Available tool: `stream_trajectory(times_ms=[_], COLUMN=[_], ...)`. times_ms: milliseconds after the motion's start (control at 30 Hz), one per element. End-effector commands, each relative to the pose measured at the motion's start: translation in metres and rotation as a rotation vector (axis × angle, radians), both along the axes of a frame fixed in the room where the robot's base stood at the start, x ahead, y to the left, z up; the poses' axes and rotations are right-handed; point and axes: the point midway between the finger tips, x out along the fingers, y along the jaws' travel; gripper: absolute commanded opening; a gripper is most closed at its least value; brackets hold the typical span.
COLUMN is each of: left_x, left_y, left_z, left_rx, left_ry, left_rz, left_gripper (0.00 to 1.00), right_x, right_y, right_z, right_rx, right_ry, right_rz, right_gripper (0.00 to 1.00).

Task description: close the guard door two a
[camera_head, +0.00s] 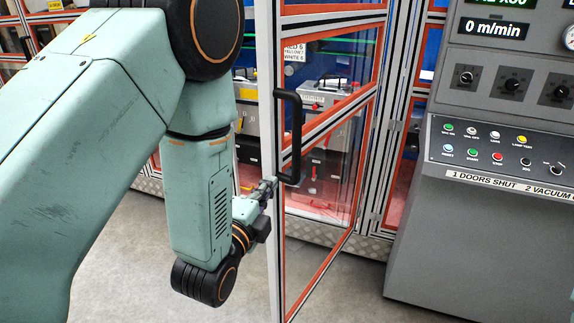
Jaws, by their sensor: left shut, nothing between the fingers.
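The guard door (324,135) is a clear panel in a pale metal frame with red-orange edging. It stands ajar, swung out toward me, with its free edge near the middle of the view. A black bar handle (291,137) is fixed on it near that edge. My left gripper (270,186) is shut and empty at the free edge, beside the lower end of the handle. I cannot tell whether it touches the door. My left arm covers much of the left side. My right gripper is not in view.
A grey control console (495,215) with coloured buttons stands close on the right. Grey machine units (325,95) sit behind the door. Another framed guard panel (405,120) stands between door and console. The grey floor (345,290) in front is clear.

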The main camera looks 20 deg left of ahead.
Motion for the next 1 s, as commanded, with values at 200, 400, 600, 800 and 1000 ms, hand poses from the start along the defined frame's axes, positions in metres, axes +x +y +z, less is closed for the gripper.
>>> stream_trajectory(times_ms=[200,400,600,800,1000], left_x=[0.007,0.036,0.069,0.090,0.098], left_y=[0.002,0.002,0.000,-0.002,-0.002], left_z=[0.003,0.004,0.003,0.002,0.002], left_rx=[0.060,0.059,0.059,0.059,0.059], left_ry=[-0.012,-0.013,-0.012,-0.010,-0.009], left_rz=[0.000,0.000,-0.001,-0.001,-0.001], left_gripper=[0.00,0.00,0.00,0.00,0.00], right_x=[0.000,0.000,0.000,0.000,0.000], right_y=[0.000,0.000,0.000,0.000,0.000], right_z=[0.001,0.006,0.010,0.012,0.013], right_rx=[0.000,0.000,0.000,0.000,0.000], right_ry=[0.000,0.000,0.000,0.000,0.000], right_rz=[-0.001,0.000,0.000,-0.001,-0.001], right_gripper=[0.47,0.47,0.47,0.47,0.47])
